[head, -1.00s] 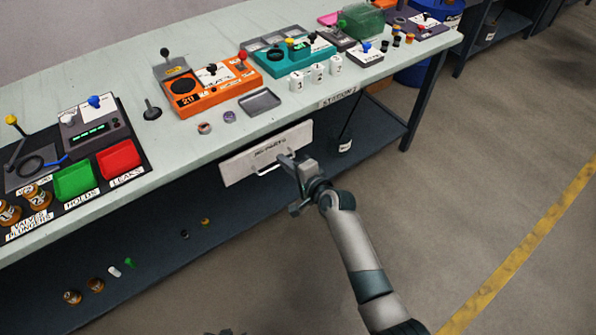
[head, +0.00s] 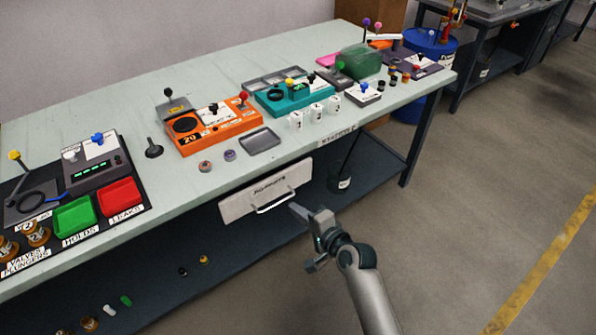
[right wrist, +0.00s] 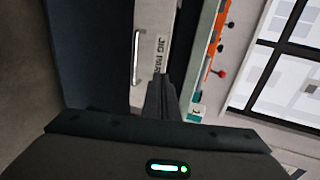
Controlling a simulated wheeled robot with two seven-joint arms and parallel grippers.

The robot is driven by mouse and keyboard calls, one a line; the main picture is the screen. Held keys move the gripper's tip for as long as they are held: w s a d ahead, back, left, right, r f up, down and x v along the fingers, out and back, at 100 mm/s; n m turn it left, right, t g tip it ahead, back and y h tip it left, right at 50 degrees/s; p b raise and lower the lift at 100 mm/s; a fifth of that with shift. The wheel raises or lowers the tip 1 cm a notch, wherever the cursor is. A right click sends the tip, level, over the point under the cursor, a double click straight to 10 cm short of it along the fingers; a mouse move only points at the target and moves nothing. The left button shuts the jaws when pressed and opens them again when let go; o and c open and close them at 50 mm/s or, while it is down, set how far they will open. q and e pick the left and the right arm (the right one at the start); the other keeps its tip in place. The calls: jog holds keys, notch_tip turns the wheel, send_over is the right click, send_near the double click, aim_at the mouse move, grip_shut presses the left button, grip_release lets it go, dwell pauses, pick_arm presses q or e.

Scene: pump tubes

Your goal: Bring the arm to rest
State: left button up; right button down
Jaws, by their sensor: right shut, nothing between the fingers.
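My right gripper (head: 308,214) is in front of the bench, beside the handle of the white drawer (head: 240,203) labelled for jig parts. Its fingers are together and hold nothing; they also show in the right wrist view (right wrist: 162,95), pointing toward the drawer front (right wrist: 150,75). The metal handle (head: 276,203) looks apart from the fingers in the head view. The drawer front stands out below the bench top; how far it is pulled out I cannot tell. My left gripper is in neither view.
The bench top (head: 190,190) holds an orange device (head: 205,130), a teal device (head: 290,97), a grey tray (head: 259,140), a green bin (head: 75,217) and a red bin (head: 120,197). A dark lower shelf (head: 230,245) holds small parts. Open floor (head: 480,200) lies to the right.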

jog(key=s+d+f+n+g+h, duration=0.1)
jog(key=s+d+f+n, duration=0.2)
jog(key=f, duration=0.5)
jog(key=s+d+f+n+g+h, duration=0.1)
jog(key=s+d+f+h, duration=0.15)
jog(key=s+f, duration=0.4)
jog(key=s+d+f+n+g+h, duration=0.1)
jog(key=s+d+f, duration=0.3)
jog(key=f, duration=0.4)
jog(key=s+d+f+n+g+h, duration=0.1)
jog(key=s+d+f+n, duration=0.3)
jog(key=s+f, duration=0.4)
jog(key=s+d+f+n+g+h, duration=0.1)
jog(key=s+d+f+n, duration=0.3)
jog(key=s, duration=1)
notch_tip(320, 180, down, 4)
jog(key=shift+d+r+g+h+p, duration=0.1)
jog(key=shift+d+g+h+p, duration=0.4)
jog(key=shift+d, duration=0.75)
